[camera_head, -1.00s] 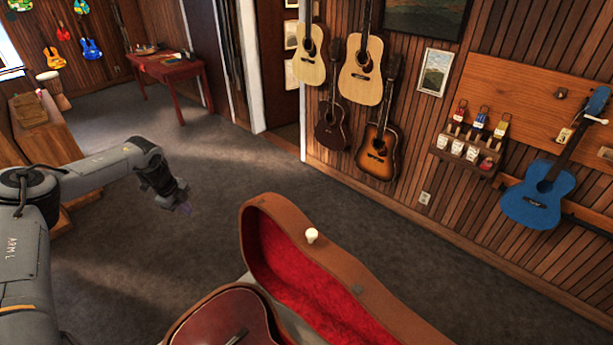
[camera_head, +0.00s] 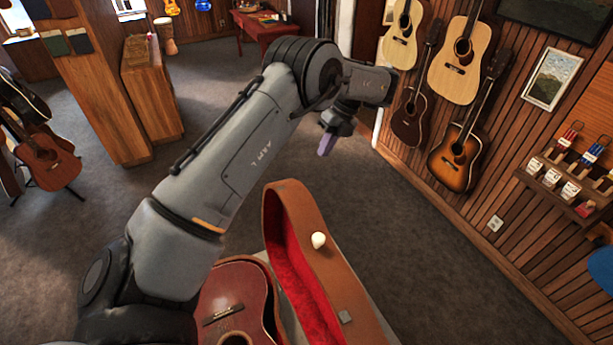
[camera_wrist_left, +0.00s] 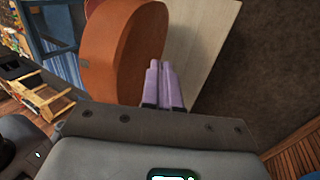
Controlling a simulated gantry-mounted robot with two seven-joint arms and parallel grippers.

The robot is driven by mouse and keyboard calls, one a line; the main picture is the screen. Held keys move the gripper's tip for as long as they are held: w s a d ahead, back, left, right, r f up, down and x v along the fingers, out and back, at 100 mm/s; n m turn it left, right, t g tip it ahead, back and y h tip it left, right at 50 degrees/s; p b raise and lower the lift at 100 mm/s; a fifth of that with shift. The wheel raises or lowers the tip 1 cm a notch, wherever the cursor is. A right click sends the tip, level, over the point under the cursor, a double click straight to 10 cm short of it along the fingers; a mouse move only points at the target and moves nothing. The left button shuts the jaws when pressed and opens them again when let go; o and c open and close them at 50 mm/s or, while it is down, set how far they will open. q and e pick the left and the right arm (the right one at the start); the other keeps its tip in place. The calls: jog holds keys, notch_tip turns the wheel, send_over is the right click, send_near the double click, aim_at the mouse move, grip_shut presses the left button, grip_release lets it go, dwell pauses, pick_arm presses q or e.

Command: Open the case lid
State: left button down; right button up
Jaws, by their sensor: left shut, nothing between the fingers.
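The brown case lid (camera_head: 345,275) stands raised, its red lining (camera_head: 292,277) facing left. A white knob (camera_head: 318,240) shows on its rim. A dark red ukulele (camera_head: 235,285) lies to its left; the case's lower part is mostly hidden. My left gripper (camera_head: 326,146) is shut and empty, above and beyond the lid's far end in the head view. In the left wrist view, its purple fingers (camera_wrist_left: 162,84) are together in front of the lid's orange-brown shell (camera_wrist_left: 122,52); I cannot tell whether they touch. My right gripper is not in view.
A pale surface (camera_wrist_left: 196,42) lies beside the case in the left wrist view. Guitars (camera_head: 458,150) hang on the panelled wall at right. A wooden counter (camera_head: 150,90) and a guitar on a stand (camera_head: 48,158) are at left.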

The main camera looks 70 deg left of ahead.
pick_arm(q)
jog(key=s+d+f, duration=0.1)
jog(key=s+f, duration=0.6)
jog(key=shift+s+d+f+p, duration=0.15)
jog(key=shift+s+f+p, duration=0.2)
jog(key=shift+s+p, duration=0.05)
dwell(0.3)
